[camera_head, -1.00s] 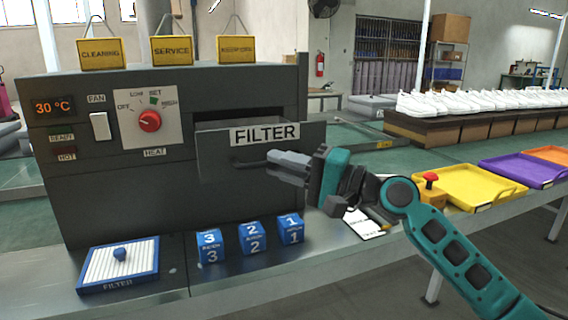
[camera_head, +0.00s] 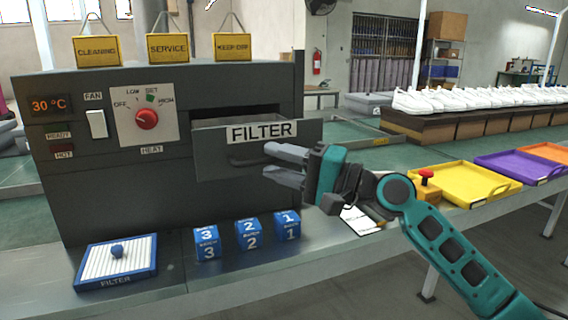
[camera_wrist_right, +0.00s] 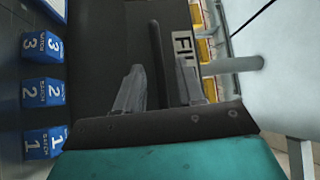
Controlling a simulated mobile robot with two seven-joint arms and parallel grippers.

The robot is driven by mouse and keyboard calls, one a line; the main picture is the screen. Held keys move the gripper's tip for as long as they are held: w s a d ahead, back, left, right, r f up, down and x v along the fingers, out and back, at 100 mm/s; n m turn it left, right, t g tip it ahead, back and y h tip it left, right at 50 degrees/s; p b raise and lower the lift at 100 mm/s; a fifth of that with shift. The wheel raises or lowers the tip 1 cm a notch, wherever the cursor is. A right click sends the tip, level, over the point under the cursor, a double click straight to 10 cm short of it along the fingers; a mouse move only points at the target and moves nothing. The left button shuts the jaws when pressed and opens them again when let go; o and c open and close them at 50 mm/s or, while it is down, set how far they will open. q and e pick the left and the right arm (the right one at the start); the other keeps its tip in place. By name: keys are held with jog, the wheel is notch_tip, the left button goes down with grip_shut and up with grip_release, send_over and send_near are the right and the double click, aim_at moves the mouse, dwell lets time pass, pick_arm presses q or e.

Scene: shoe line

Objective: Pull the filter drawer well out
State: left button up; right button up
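The filter drawer (camera_head: 220,153) is a dark grey front with a white FILTER label, standing out from the dark machine with a gap behind its top edge. Its dark bar handle (camera_head: 247,160) sits below the label. My right gripper (camera_head: 276,164) is open just right of the handle, its two grey fingers apart. In the right wrist view the handle bar (camera_wrist_right: 158,62) runs between the open fingers (camera_wrist_right: 160,90), with part of the label beside it. I cannot tell if a finger touches it. My left gripper is not in view.
A blue-framed filter (camera_head: 117,262) lies at the front left of the metal bench. Several blue numbered blocks (camera_head: 248,234) stand below the drawer. A white card (camera_head: 360,221), a red-button box (camera_head: 427,187) and a yellow tray (camera_head: 470,186) lie to the right.

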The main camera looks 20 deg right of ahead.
jog(key=b+v, duration=0.1)
jog(key=v, duration=1.2)
jog(key=shift+b, duration=0.4)
jog(key=shift+f, duration=0.1)
